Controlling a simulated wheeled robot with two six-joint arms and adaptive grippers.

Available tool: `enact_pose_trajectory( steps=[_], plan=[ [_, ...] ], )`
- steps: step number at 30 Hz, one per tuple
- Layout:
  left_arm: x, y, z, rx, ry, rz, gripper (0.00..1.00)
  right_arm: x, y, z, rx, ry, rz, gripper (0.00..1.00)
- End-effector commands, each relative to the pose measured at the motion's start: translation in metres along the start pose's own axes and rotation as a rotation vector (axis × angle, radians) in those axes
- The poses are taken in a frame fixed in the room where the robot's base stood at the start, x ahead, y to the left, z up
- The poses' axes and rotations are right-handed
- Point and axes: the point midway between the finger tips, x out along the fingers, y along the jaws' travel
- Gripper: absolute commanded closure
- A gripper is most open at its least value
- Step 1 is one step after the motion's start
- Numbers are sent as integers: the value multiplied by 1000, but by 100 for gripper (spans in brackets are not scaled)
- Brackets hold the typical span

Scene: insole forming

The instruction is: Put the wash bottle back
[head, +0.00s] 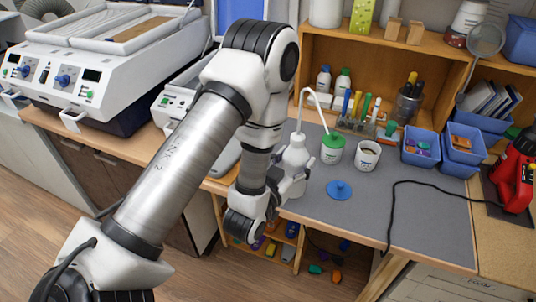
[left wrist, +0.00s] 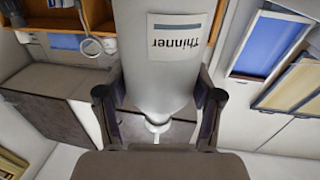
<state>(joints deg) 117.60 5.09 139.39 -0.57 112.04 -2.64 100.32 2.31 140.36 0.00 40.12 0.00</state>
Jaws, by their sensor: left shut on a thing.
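The wash bottle (head: 294,157) is white with a bent spout tube, and stands out near the left front edge of the grey bench mat. My left gripper (head: 277,194) is shut on it, partly hiding its lower body. In the left wrist view the bottle (left wrist: 158,82) sits between the two dark fingers of my left gripper (left wrist: 159,112), and its label reads "Thinner", upside down. I cannot tell whether its base touches the mat. My right gripper is not in view.
A green-lidded jar (head: 332,148), an open white cup (head: 367,155) and a blue disc (head: 339,190) are on the grey mat (head: 430,222) near the bottle. Blue bins (head: 421,153) stand farther right. A black cable (head: 395,205) crosses the mat, whose front right is otherwise clear.

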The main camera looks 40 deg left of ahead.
Motion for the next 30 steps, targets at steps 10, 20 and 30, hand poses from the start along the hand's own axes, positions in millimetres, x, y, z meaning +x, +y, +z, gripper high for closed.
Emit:
enact_pose_trajectory(
  steps=[10, 20, 30],
  plan=[
    [18, -15, 13, 0, 7, -15, 94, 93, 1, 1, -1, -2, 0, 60],
    [36, -38, 0, -9, 3, -7, 94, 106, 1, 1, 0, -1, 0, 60],
    [98, -98, 10, -1, 4, -6, 94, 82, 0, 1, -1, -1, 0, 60]
  ],
)
